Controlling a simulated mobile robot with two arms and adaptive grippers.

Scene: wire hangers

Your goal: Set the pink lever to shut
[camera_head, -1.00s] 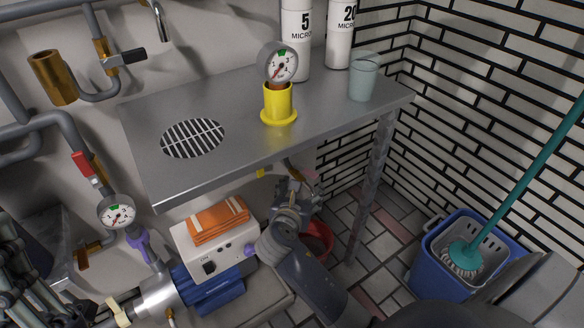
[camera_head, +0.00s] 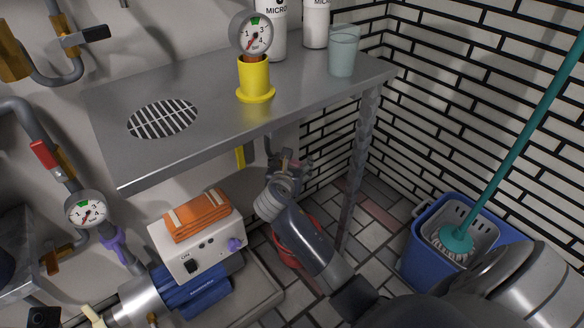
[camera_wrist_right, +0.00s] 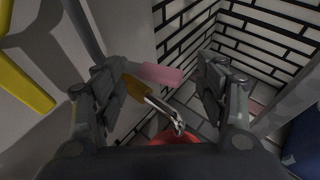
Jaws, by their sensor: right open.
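The pink lever (camera_wrist_right: 155,73) shows in the right wrist view, on a brass valve (camera_wrist_right: 136,88) with a chrome spout (camera_wrist_right: 165,108). It lies in the gap between the fingers of my right gripper (camera_wrist_right: 163,76) in the picture. The fingers are open, one on each side; I see no contact, and cannot tell how far beyond the tips the lever is. In the head view my right gripper (camera_head: 287,163) is under the steel shelf, near the wall, and largely hides the valve. My left gripper is not clearly seen.
A red bucket (camera_wrist_right: 178,138) is below the spout. A yellow handle (camera_wrist_right: 22,85) is at the left of the wrist view. The steel shelf (camera_head: 210,85) is above, with its leg (camera_head: 362,160) to the right. A white pump box (camera_head: 205,250) stands at left, a blue mop bucket (camera_head: 425,255) at right.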

